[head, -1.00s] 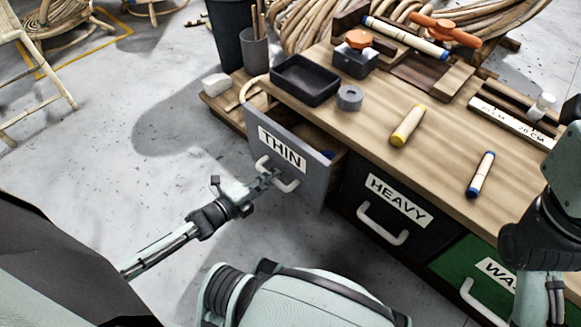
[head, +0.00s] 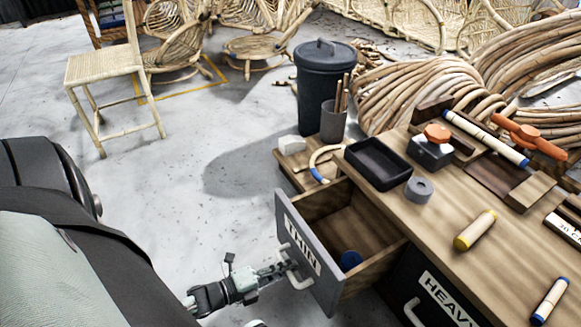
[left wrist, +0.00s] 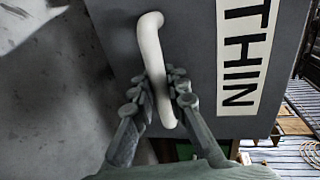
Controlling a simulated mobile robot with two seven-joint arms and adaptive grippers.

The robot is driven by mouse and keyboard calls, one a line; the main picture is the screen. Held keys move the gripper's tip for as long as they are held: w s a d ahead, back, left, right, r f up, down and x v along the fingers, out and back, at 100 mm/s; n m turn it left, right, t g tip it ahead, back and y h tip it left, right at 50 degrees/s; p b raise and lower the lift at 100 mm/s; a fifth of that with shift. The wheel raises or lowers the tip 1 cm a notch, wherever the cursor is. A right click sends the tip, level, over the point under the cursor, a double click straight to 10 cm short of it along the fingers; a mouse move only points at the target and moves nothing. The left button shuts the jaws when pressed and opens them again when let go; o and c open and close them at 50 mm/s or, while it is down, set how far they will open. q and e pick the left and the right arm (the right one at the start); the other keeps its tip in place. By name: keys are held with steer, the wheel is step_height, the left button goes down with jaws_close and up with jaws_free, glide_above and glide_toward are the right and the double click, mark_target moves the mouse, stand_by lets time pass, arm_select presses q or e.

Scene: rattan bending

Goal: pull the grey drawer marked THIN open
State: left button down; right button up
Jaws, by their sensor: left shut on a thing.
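The grey drawer marked THIN (head: 308,262) stands well out from the workbench, and its wooden inside shows. A blue round thing (head: 350,261) lies in it near the front. My left gripper (head: 283,268) is shut on the drawer's pale handle (head: 298,278). In the left wrist view the fingers (left wrist: 160,100) sit on both sides of the handle (left wrist: 152,62), beside the THIN label (left wrist: 243,55). My right gripper is not in view.
The black drawer marked HEAVY (head: 440,300) is shut at the right. Clear floor (head: 210,235) lies left of the drawer.

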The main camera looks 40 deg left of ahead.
arm_select(q)
steer(key=shift+a, duration=0.15)
steer(key=c, duration=1.6)
jaws_free()
steer(key=shift+o, duration=0.6)
steer(key=v, duration=1.2)
